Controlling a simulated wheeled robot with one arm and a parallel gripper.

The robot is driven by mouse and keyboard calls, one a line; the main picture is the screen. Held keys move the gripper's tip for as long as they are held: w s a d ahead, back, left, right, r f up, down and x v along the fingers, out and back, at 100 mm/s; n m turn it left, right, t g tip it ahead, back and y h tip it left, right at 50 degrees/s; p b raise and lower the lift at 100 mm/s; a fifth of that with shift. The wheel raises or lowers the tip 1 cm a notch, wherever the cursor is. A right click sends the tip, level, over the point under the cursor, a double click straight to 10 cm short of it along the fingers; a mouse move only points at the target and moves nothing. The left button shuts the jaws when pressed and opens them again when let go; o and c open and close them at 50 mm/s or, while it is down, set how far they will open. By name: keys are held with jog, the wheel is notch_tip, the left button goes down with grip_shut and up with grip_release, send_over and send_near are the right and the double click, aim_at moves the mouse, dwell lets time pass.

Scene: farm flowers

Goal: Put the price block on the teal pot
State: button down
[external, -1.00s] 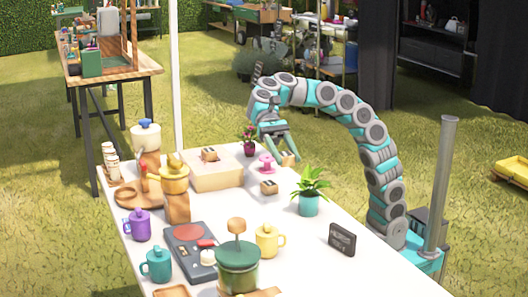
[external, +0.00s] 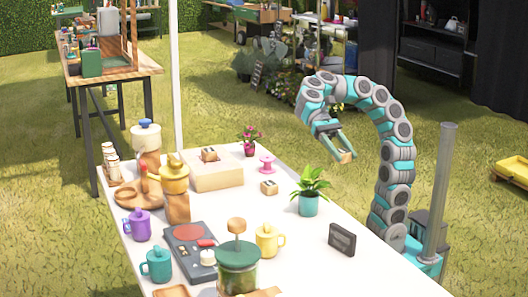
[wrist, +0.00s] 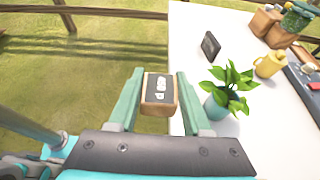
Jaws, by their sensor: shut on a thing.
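My gripper (external: 343,153) is shut on the price block (wrist: 159,94), a small wooden block with a dark face and white marks. In the external view the block (external: 346,157) shows at the fingertips, raised and apart from the table. The wrist view shows my gripper (wrist: 160,76) with one finger on each side of the block, over grass beside the table edge. The teal pot (external: 309,205) holds a leafy green plant and stands upright near the table's right edge. In the wrist view the pot (wrist: 214,110) is right of the gripper, partly hidden by leaves.
On the white table (external: 298,245) are another small block (external: 269,187), a pink spool (external: 266,165), a dark sign (external: 342,239) and a yellow mug (external: 267,240). A pale box (external: 217,177) carries a further block (external: 209,154).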

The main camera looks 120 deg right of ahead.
send_over(310, 194)
jog(key=shift+w+f, duration=0.1)
jog(key=shift+f, duration=0.65)
jog(key=shift+f+b, duration=0.35)
jog(key=shift+f, duration=1.35)
jog(key=shift+f, duration=0.1)
jog(key=shift+c, duration=1.7)
grip_release()
jog(key=shift+d+r, duration=0.1)
jog(key=shift+r, duration=0.1)
jog(key=p+v, duration=0.1)
jog(key=v, duration=1)
jog(key=shift+d, duration=0.4)
